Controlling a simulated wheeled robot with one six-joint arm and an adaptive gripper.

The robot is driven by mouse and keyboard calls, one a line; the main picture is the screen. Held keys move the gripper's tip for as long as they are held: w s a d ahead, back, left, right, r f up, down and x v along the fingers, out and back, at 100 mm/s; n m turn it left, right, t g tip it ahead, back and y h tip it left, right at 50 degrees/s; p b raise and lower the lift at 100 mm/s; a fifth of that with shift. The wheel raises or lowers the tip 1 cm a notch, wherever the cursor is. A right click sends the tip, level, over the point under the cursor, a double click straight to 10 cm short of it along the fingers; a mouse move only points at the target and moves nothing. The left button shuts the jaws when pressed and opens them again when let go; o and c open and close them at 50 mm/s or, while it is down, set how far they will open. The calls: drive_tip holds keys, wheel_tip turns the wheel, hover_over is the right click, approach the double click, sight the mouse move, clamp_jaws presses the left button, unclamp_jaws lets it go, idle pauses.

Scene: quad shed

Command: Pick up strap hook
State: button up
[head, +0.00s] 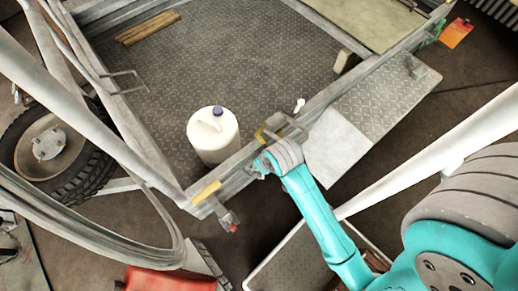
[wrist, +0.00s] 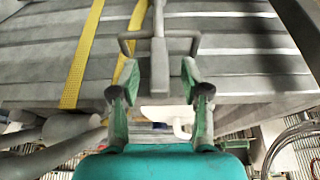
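The strap hook looks to be the grey metal piece (wrist: 160,68) in the middle of the wrist view, with a thick shank and bent arms to both sides. My gripper (wrist: 157,80) is open, with one green finger on each side of the shank and visible gaps between. Whether it touches the hook's arms I cannot tell. A yellow strap (wrist: 85,52) lies over the grey rail to the left. In the head view my arm reaches to the trailer's edge rail, beside a short yellow strap piece (head: 262,134); the arm partly hides the hook area there.
A white jug (head: 212,138) with a dark cap stands on the trailer's tread-plate bed (head: 235,60), left of my gripper. Wooden slats (head: 148,28) lie at the back left. A wheel (head: 48,145) stands left, a red container (head: 170,280) at the bottom.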

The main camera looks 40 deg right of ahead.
clamp_jaws()
drive_tip(key=shift+r, duration=0.1)
